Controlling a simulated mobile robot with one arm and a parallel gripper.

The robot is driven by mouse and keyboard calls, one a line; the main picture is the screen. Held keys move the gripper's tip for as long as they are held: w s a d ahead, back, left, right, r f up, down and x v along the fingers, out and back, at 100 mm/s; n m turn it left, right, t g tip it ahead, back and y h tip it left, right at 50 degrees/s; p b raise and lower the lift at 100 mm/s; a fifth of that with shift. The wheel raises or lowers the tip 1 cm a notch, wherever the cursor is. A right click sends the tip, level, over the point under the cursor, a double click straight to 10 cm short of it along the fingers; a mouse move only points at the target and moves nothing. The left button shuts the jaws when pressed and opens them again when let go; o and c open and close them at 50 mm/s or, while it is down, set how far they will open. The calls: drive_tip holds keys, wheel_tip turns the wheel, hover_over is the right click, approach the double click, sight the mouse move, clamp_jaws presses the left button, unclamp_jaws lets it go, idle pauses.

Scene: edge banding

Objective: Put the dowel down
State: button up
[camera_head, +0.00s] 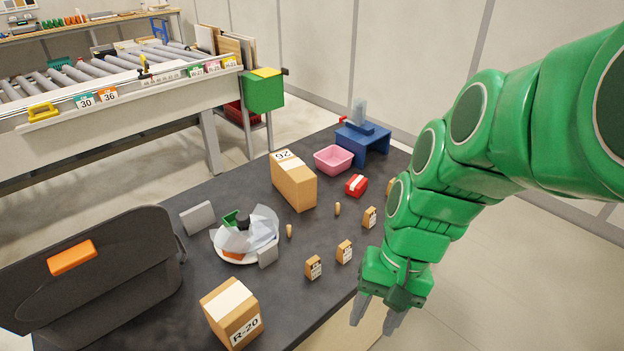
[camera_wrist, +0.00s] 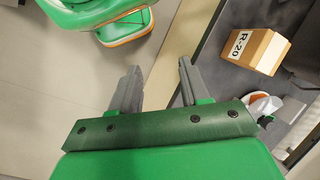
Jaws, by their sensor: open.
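Two small tan dowels stand on the dark tabletop in the head view. One dowel (camera_head: 289,231) is just right of the white bowl, and the other dowel (camera_head: 337,209) is farther right, below the red box. My gripper (camera_head: 375,315) is at the table's front right edge, pointing down, open and empty. In the wrist view my gripper (camera_wrist: 158,82) shows its two fingers apart with only floor and the table edge beyond them. No dowel shows between the fingers. The dowels are not in the wrist view.
On the dark table (camera_head: 200,292) stand the R-20 box (camera_head: 226,308), a taller carton (camera_head: 296,186), a white bowl (camera_head: 240,255), small labelled boxes, a red box (camera_head: 356,185), a pink bin (camera_head: 333,159), a blue stand (camera_head: 366,143) and a black case (camera_head: 100,285). Clear surface surrounds the dowels.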

drive_tip(key=w+a+f+m+y, duration=0.2)
drive_tip(key=w+a+m+y, duration=0.15)
drive_tip(key=w+a, duration=0.55)
drive_tip(key=m+t+y, duration=0.2)
drive_tip(key=m+y, duration=0.4)
drive_tip(key=m, duration=0.3)
approach(289, 231)
drive_tip(key=s+a+r, duration=0.3)
drive_tip(key=s+r, duration=0.5)
drive_tip(key=s, duration=0.2)
drive_tip(key=w+f+m+t, duration=0.1)
drive_tip(key=w+f, duration=0.1)
drive_tip(key=w, duration=0.1)
drive_tip(key=w+d+f+m, duration=0.1)
drive_tip(key=w+f+m, duration=0.1)
drive_tip(key=f, duration=0.1)
drive_tip(key=w+d+f+m+t+y, duration=0.1)
drive_tip(key=w+f+m, duration=0.1)
drive_tip(key=w+f, duration=0.1)
drive_tip(key=shift+w+d+f+m+t, duration=0.2)
drive_tip(key=shift+w+f+m+t, duration=0.05)
drive_tip(key=shift+w+t, duration=0.1)
drive_tip(key=shift+x, duration=3.85)
drive_tip(key=shift+w+f, duration=0.15)
drive_tip(key=shift+w, duration=0.05)
drive_tip(key=shift+d, duration=0.1)
clamp_jaws()
